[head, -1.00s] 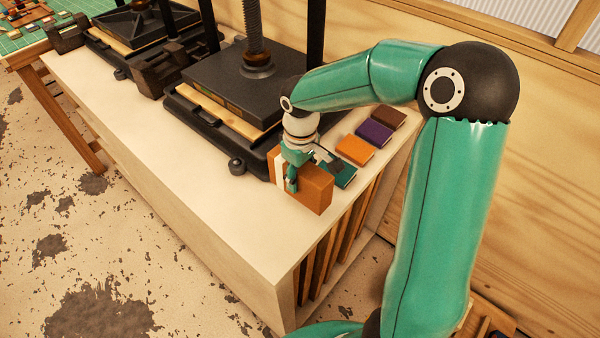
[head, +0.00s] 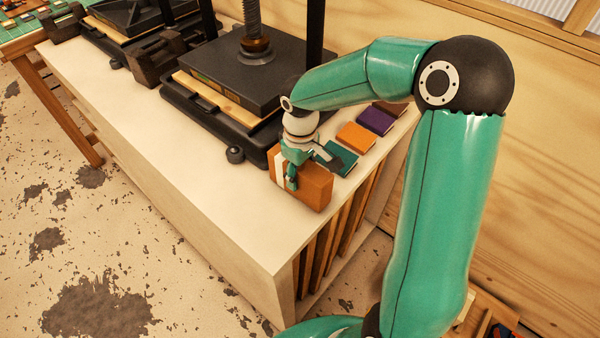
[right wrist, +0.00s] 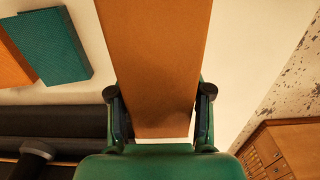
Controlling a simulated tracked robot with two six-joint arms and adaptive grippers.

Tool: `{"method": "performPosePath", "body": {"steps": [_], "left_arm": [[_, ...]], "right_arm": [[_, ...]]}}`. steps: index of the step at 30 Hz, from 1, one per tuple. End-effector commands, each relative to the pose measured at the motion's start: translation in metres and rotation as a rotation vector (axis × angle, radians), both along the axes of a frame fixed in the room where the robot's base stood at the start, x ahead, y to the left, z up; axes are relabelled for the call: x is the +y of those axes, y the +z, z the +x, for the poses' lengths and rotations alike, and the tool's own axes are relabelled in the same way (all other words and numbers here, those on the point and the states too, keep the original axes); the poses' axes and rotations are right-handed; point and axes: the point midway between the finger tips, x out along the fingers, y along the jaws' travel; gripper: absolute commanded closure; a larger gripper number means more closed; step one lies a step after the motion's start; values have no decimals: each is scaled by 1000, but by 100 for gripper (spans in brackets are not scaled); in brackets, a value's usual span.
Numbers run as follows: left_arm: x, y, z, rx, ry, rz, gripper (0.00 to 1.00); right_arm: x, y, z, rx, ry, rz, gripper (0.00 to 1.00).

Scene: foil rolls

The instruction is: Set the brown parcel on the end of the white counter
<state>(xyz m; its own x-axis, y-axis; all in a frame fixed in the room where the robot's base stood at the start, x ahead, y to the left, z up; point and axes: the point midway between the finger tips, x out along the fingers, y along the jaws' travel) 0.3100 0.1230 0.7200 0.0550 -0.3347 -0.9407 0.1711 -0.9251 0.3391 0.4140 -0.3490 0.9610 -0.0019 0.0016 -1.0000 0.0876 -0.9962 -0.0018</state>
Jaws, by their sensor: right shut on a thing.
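The brown parcel (head: 314,190) is an upright box with a pale band, at the near end of the white counter (head: 215,215). In the head view it looks to be on or just above the counter top; I cannot tell if it touches. My right gripper (head: 291,177) is shut on the parcel from above. In the right wrist view the parcel (right wrist: 155,65) fills the space between the two fingers (right wrist: 158,110), with the pale counter top behind it. My left gripper is not in view.
A black press (head: 225,85) stands on the counter beside the parcel. Teal (head: 336,158), orange (head: 356,137), purple (head: 375,121) and dark brown books lie in a row along the counter's end. Bare counter lies left of the parcel. Wooden boards (head: 335,235) stand under the counter.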

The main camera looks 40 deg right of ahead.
Motion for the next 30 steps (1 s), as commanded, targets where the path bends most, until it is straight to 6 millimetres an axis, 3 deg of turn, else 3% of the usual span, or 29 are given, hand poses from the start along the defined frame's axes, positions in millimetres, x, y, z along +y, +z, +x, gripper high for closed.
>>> {"method": "performPosePath", "body": {"steps": [15,16,18,21,30], "left_arm": [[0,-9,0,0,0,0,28],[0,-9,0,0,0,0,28],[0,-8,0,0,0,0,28],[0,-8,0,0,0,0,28],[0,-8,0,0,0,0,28]], "right_arm": [[0,-10,0,-2,0,-1,100],[0,-9,0,-2,0,-1,47],[0,-9,0,-2,0,-1,36],[0,-9,0,-1,0,0,21],[0,-9,0,1,0,0,21]]}}
